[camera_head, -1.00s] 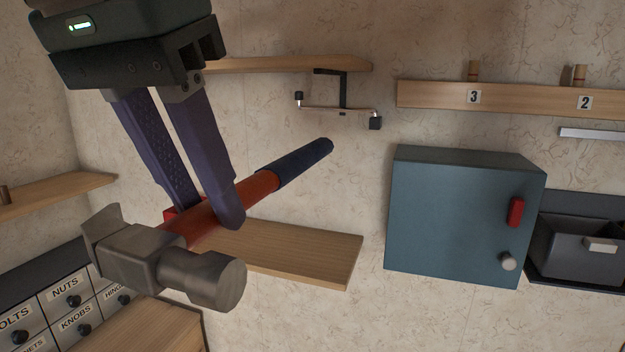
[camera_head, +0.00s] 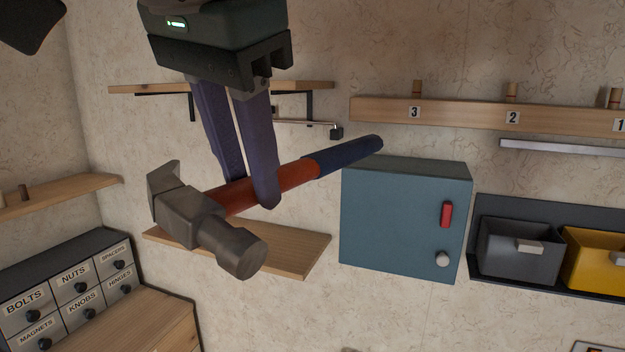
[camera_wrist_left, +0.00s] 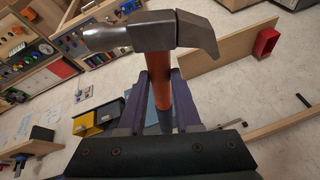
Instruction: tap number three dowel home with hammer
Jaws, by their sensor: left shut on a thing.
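My left gripper (camera_head: 252,190) is shut on the hammer (camera_head: 290,177), around the orange part of its handle. The grey metal head hangs toward the lower left and the dark blue grip end points up and right. In the left wrist view the hammer head (camera_wrist_left: 150,32) shows beyond the fingers (camera_wrist_left: 160,103). The number three dowel (camera_head: 417,88) stands upright in the wooden rail (camera_head: 460,115), above the label 3. The hammer is to the left of and below this dowel, apart from it. My right gripper is not in view.
Dowels two (camera_head: 511,92) and one (camera_head: 614,97) stand farther right on the rail. A blue cabinet (camera_head: 400,220) is below it. Wooden shelves (camera_head: 290,248) and labelled drawers (camera_head: 70,290) are at the left. Grey and yellow bins (camera_head: 590,262) hang at the right.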

